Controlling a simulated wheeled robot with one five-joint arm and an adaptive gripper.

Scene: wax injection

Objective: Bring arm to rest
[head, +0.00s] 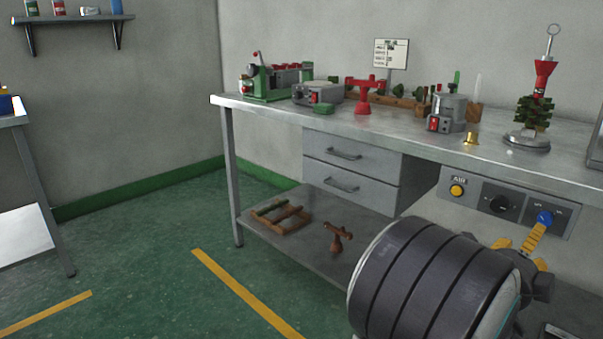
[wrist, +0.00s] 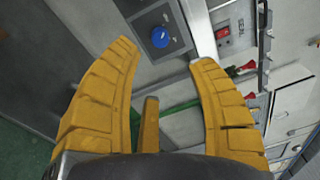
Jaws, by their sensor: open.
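My gripper (wrist: 165,55) is open in the wrist view, its yellow fingers spread wide with nothing between them. It also shows in the head view (head: 524,240) at the lower right, past my dark arm, in front of the control panel (head: 470,198) under the bench. The panel's blue knob (head: 545,218) appears just past one fingertip. In the wrist view the blue knob (wrist: 159,37) lies beyond the gap between the fingertips. I cannot tell whether a finger touches it. My arm hides part of the lower shelf.
The metal workbench (head: 250,104) carries a green machine (head: 268,82), a red stand (head: 364,97), a grey pot (head: 448,108) and a wax tree (head: 534,112). Wooden frames (head: 281,219) lie on its lower shelf. Green floor (head: 150,265) is free at the left.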

